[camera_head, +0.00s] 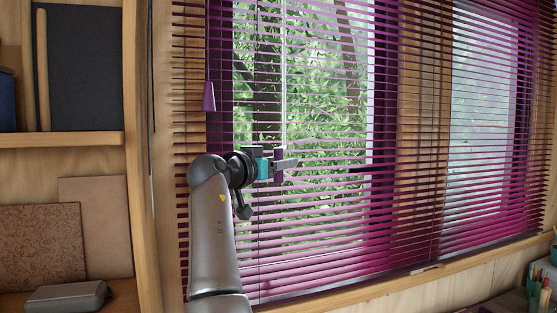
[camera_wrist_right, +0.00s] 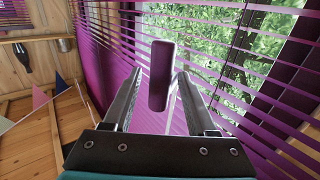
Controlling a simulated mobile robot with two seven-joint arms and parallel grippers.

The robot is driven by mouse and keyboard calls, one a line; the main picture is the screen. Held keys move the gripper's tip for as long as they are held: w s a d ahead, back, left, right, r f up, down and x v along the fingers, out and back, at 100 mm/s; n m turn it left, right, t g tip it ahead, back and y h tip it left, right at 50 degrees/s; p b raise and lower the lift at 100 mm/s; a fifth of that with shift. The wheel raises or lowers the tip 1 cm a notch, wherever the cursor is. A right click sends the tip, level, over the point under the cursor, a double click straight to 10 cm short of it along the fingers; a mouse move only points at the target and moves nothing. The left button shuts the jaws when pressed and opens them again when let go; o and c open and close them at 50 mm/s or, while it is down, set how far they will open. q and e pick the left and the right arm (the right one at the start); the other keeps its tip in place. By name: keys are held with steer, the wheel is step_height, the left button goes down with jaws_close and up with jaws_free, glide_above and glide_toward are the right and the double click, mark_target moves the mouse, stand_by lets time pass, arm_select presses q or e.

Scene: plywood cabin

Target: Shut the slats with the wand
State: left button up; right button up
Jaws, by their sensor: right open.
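The purple blind (camera_head: 420,150) hangs over the window, its slats tilted open with green leaves showing between them. The wand is a thin pale rod (camera_head: 284,80) hanging in front of the slats at the left, with a purple grip (camera_head: 279,168) at its lower end. My right gripper (camera_head: 284,161) is at that grip. In the right wrist view the purple grip (camera_wrist_right: 160,76) stands between the two fingertips of my open gripper (camera_wrist_right: 161,88), with gaps on both sides. My left gripper is not in view.
A purple cord tassel (camera_head: 209,97) hangs left of the wand. A wooden shelf (camera_head: 62,145) with boards and a grey case (camera_head: 68,297) is at the left. The window sill (camera_head: 400,283) runs below the blind. A pencil holder (camera_head: 540,292) is at the lower right.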

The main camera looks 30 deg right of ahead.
jaws_close()
stand_by(0.4)
stand_by(1.0)
